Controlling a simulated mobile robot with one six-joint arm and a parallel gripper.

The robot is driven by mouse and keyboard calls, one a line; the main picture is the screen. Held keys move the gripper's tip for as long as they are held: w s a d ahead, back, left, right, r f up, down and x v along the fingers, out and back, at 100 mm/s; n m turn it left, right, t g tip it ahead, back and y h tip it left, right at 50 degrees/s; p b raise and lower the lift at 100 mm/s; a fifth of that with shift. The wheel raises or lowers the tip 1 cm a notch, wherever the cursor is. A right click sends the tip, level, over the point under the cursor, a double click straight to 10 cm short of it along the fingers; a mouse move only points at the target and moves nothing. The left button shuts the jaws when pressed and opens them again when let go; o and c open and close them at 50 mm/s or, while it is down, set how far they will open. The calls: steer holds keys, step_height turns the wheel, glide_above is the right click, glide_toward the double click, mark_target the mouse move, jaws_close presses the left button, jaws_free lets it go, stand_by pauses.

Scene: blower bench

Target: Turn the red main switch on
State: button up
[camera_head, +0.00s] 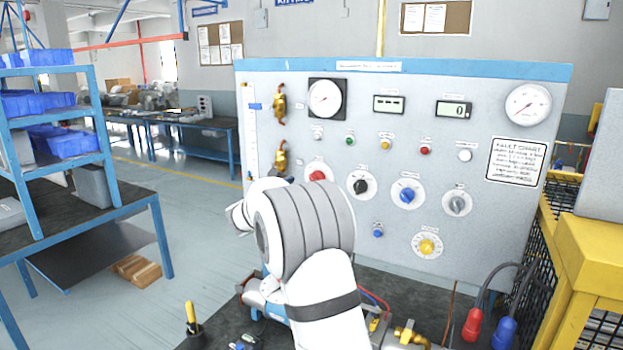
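The red main switch (318,175) is a red knob on a round white plate. It sits at the left end of a row of knobs on the grey upright panel (480,225). My white arm rises in front of the panel and covers the area just below the red switch. The switch's exact pointer direction is too small to tell. My gripper is not visible; it is hidden behind my arm or outside the view.
A black knob (361,186), a blue knob (407,194) and a grey knob (457,203) sit to the right. A yellow knob (427,246) is lower. Brass fittings and cables lie on the dark bench. A yellow frame (590,250) stands right, a blue shelf (105,150) left.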

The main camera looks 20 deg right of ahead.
mark_target(316, 179)
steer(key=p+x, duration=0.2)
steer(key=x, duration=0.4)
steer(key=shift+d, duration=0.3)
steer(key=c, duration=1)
